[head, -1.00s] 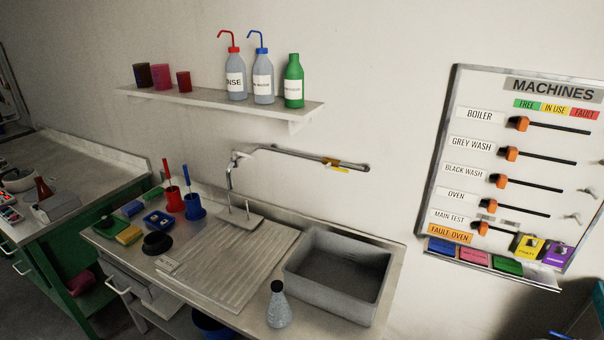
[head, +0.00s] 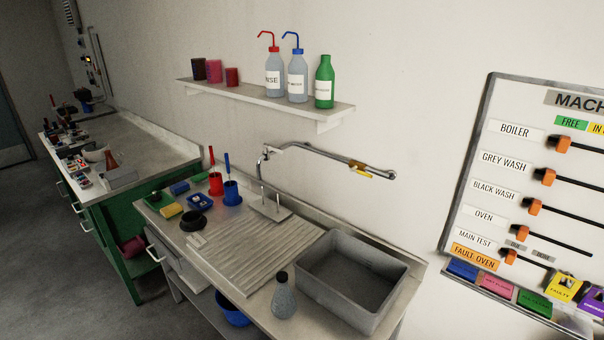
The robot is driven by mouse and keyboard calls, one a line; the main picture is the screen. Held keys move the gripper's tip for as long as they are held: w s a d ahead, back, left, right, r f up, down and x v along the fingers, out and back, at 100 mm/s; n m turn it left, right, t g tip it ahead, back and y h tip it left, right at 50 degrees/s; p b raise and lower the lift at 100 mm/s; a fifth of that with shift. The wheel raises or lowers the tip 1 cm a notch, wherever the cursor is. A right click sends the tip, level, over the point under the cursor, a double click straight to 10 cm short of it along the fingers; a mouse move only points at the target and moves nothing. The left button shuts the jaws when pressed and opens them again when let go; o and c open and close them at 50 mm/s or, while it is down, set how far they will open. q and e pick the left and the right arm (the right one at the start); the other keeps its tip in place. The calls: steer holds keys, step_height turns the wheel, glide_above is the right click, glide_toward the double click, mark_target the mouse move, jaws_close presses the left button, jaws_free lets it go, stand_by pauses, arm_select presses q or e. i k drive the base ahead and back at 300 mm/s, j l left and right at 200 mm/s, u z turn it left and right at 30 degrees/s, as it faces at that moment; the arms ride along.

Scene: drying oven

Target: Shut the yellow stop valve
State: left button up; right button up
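A small yellow fitting (head: 361,172) sits near the right end of the grey pipe (head: 318,153) on the wall above the sink; whether it is a valve handle is too small to tell. Another small yellow spot (head: 88,59) shows beside a vertical pipe (head: 98,62) on the far left wall; its shape and setting cannot be made out. Neither of my grippers is in the head view.
The grey sink basin (head: 351,280) and ribbed drainer (head: 262,258) stand below the pipe, with a flask (head: 284,300) at the front. A shelf (head: 270,100) holds bottles. A green bench (head: 125,222) stands left, with clear floor (head: 60,285) before it.

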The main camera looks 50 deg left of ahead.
mark_target(361, 173)
steer(key=i+u, duration=0.1)
steer(key=u, duration=0.3)
steer(key=i+l+u, duration=0.1)
steer(key=u, duration=0.3)
steer(key=i+l+u, duration=0.1)
steer(key=u, duration=0.25)
steer(key=l+u, duration=0.15)
steer(key=u, duration=0.25)
steer(key=i+l, duration=0.05)
